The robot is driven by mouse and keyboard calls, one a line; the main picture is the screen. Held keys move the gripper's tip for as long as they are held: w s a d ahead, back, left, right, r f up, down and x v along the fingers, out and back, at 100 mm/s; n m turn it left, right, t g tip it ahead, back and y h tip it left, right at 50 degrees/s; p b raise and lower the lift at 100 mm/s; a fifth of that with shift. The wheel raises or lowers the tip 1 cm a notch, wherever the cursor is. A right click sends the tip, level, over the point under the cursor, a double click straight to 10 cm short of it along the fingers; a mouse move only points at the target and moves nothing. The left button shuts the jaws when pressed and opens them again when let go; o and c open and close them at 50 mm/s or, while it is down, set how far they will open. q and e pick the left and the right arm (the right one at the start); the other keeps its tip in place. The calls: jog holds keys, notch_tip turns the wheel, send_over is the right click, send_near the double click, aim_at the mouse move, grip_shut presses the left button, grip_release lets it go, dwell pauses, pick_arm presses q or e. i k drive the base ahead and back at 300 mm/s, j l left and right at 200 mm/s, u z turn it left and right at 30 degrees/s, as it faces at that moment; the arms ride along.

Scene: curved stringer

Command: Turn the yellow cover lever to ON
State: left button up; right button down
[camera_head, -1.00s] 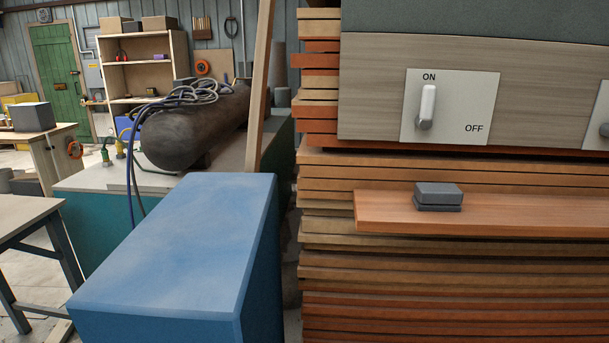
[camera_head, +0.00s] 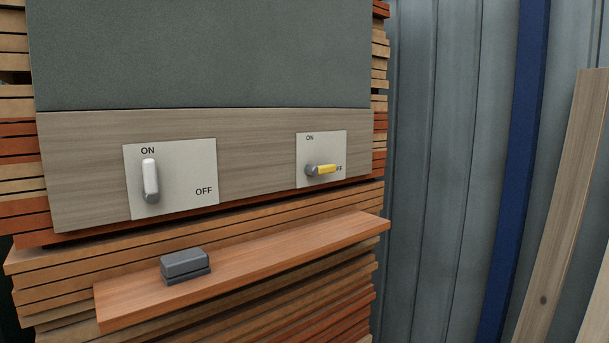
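The yellow lever (camera_head: 326,169) is on the right-hand white plate (camera_head: 309,150) of the wooden panel. It points sideways to the right from its grey pivot, toward the OFF label, which it partly covers. The ON label is above it. A white lever (camera_head: 151,179) on the left-hand white plate (camera_head: 187,171) stands upright, pointing at ON. Neither of my grippers is in view.
A wooden shelf board (camera_head: 255,263) sticks out below the panel, with a grey block (camera_head: 185,265) on it. Stacked planks (camera_head: 80,277) lie behind and below. To the right are a corrugated wall (camera_head: 440,150), a blue post (camera_head: 520,150) and a leaning plank (camera_head: 562,200).

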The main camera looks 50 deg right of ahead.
aim_at(310, 169)
jog(key=z, duration=1.75)
